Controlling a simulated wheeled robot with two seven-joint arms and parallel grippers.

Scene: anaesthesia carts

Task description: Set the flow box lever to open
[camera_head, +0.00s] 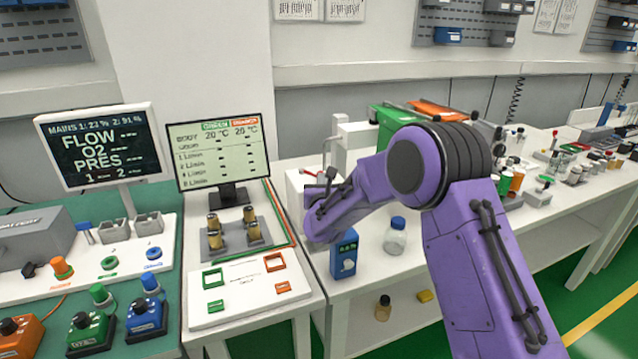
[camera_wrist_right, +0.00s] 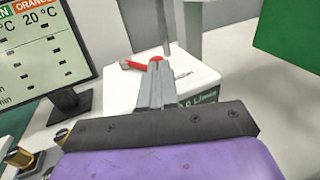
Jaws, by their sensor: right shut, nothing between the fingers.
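The flow box is a white box (camera_wrist_right: 195,85) with a green L/min readout on its front, in the right wrist view. In the head view its white side (camera_head: 294,196) shows partly behind my right arm. Its lever (camera_wrist_right: 131,65) has red parts and lies across the top of the box, just beyond my fingertips. My right gripper (camera_wrist_right: 156,70) is shut and empty, with its tips at or very near the lever; I cannot tell if they touch. In the head view my right gripper (camera_head: 328,178) is over the box. My left gripper is not in view.
A screen (camera_head: 217,152) and a white panel (camera_head: 240,288) with green and orange frames stand left of the box. A blue box (camera_head: 344,256) with a readout and a blue-capped bottle (camera_head: 396,236) stand in front and right. A green container (camera_head: 395,122) is behind.

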